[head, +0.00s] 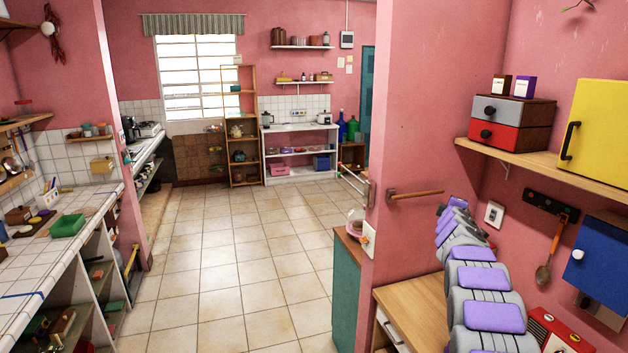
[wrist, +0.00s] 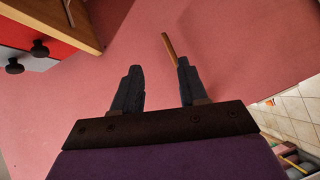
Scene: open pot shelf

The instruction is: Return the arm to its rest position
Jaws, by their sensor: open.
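My arm (head: 485,280), in purple and grey segments, reaches up and away from the lower right of the head view over a wooden counter. Its far end is close to the pink wall corner, and my gripper is too small there to make out well. In the wrist view my gripper (wrist: 158,72) is open, with two dark fingers apart and nothing between them. Beyond the fingers is pink wall (wrist: 225,40).
A wooden bar (head: 415,194) juts from the wall near my arm's end; it also shows in the wrist view (wrist: 170,47). Right are a red-and-grey drawer box (head: 512,121), yellow cabinet (head: 600,130), blue box (head: 607,255) and hanging spoon (head: 545,262). Tiled floor (head: 240,250) is clear.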

